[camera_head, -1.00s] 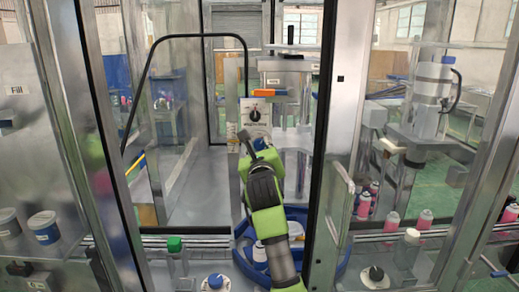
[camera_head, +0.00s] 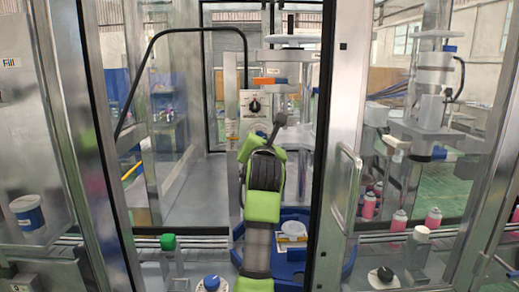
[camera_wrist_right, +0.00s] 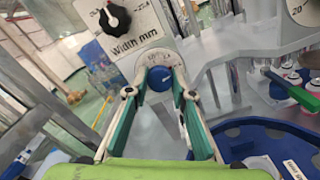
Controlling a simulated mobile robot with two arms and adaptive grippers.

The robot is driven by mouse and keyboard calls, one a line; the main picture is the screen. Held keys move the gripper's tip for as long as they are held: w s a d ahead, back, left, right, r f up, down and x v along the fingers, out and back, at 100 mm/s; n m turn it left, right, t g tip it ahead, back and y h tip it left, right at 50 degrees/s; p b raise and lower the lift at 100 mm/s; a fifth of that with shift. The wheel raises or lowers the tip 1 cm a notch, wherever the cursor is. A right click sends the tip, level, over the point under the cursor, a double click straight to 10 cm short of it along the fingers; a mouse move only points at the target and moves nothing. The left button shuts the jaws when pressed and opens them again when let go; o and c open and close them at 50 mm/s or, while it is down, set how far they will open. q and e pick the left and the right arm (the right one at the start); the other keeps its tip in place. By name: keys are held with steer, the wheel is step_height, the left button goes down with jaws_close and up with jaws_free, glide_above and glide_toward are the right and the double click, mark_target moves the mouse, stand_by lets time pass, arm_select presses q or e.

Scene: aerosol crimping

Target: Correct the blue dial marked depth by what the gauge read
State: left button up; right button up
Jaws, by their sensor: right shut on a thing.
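The blue depth dial (camera_wrist_right: 160,77) sits on a white panel below a black knob labelled "Width mm" (camera_wrist_right: 115,17). My right gripper (camera_wrist_right: 158,86) is shut on the blue dial, with a fingertip on each side of it. Part of a printed scale shows around the dial, but I cannot read its setting. In the head view the black knob (camera_head: 254,106) shows on the panel, above my right gripper (camera_head: 262,140), which hides the blue dial. I see no gauge that I can make out. My left gripper is not in view.
A blue round tray (camera_head: 291,268) with small items lies below my right arm. A door frame with a handle (camera_head: 348,190) stands close to the right of the arm.

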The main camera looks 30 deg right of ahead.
steer(key=shift+m+b, duration=0.8)
steer(key=shift+m, duration=0.1)
steer(key=o, duration=1.1)
steer(key=shift+o, duration=0.2)
steer(key=v, duration=0.7)
steer(key=shift+s+a, duration=0.2)
